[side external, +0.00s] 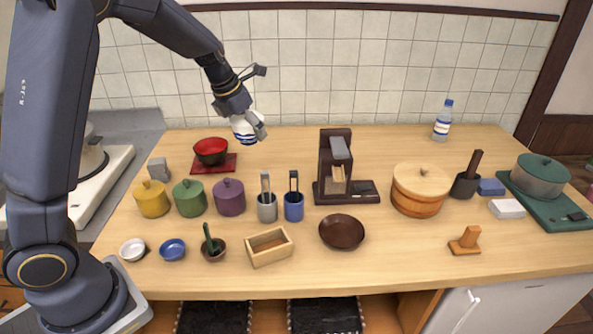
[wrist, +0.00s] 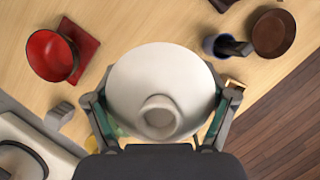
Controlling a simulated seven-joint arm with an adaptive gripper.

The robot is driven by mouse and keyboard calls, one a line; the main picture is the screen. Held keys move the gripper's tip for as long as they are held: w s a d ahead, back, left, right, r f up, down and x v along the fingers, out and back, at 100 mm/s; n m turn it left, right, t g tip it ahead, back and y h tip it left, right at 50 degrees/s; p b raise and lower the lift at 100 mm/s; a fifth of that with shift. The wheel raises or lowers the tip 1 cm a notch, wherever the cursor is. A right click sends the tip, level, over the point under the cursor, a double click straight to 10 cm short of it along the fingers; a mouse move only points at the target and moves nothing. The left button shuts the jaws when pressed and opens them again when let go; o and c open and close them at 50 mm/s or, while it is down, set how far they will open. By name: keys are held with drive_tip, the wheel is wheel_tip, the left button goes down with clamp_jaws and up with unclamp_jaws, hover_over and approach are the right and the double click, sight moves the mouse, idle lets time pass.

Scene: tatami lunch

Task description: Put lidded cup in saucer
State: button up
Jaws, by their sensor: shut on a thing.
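The lidded cup (side external: 243,127), white with blue bands, is held in the air by my gripper (side external: 256,122), high over the back left of the counter. In the wrist view the white round top of the lidded cup (wrist: 160,75), with its ring-shaped knob, fills the middle between the fingers of my gripper (wrist: 165,122), which are shut on it. A shallow dark brown round dish (side external: 342,231), the most saucer-like thing, lies empty at the front middle. It also shows at the upper right of the wrist view (wrist: 273,34), well apart from the cup.
A red bowl (side external: 211,149) stands on a red square tray (side external: 228,165). Yellow (side external: 152,199), green (side external: 189,198) and purple (side external: 229,197) jars, utensil cups (side external: 293,207) and a wooden box (side external: 270,253) stand near the dish. A dark stand (side external: 328,180) rises behind it.

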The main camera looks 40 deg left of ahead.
drive_tip(key=s+d+m+h, duration=0.15)
drive_tip(key=s+d, duration=0.25)
drive_tip(key=d, duration=0.8)
drive_tip(key=s+d+m, duration=0.3)
drive_tip(key=s+d, duration=0.1)
drive_tip(key=d, duration=0.7)
approach(348, 231)
drive_tip(key=shift+w+d+f, duration=0.15)
drive_tip(key=shift+w+f, duration=0.3)
drive_tip(key=shift+w, duration=0.05)
drive_tip(key=shift+w+d+f, duration=0.2)
drive_tip(key=shift+w+f, duration=0.4)
drive_tip(key=shift+f, duration=1.5)
drive_tip(key=shift+f, duration=0.15)
drive_tip(key=o, duration=1.5)
drive_tip(key=shift+c, duration=0.2)
